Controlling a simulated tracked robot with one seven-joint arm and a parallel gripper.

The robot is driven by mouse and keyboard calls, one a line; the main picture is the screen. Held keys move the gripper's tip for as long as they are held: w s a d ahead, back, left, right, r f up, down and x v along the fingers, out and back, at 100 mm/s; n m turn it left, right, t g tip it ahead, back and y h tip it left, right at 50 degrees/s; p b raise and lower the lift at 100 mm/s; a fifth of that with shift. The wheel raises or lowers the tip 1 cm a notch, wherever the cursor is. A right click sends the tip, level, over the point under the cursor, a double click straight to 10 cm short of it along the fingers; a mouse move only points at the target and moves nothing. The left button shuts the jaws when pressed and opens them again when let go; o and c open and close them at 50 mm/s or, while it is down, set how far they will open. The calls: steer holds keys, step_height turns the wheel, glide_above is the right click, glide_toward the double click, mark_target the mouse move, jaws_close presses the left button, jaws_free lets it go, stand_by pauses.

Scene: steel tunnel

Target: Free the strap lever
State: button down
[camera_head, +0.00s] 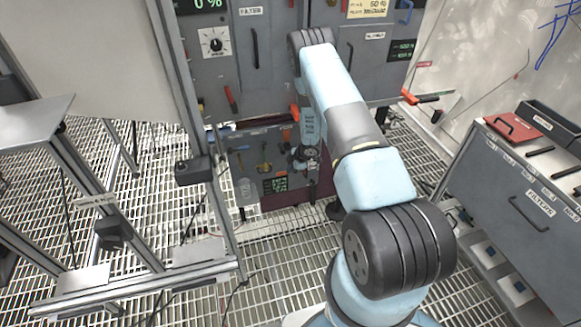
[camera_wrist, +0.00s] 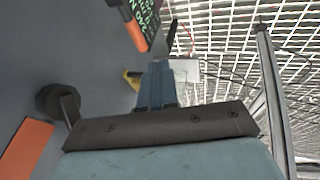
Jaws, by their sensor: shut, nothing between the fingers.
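I cannot tell for sure which part is the strap lever. In the wrist view a dark round knob on a short arm (camera_wrist: 60,103) stands out from the grey panel (camera_wrist: 75,45), left of my gripper (camera_wrist: 157,68). A small yellow part (camera_wrist: 132,79) shows just left of the blue fingertips; contact cannot be told. My gripper is shut and empty, its fingers together beside the panel face. In the head view my arm reaches down to the low grey panel (camera_head: 243,160), and the wrist hides part of it. A yellow handle (camera_head: 264,168) shows on that panel.
A metal frame (camera_head: 185,110) stands left, and a grey cabinet (camera_head: 510,190) right. Open floor grating (camera_head: 285,250) lies below.

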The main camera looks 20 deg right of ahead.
mark_target(282, 173)
steer(key=w+a+f, duration=0.1)
steer(key=w+f, duration=0.4)
steer(key=f, duration=0.1)
steer(key=shift+a+f, duration=0.25)
steer(key=shift+f, duration=0.15)
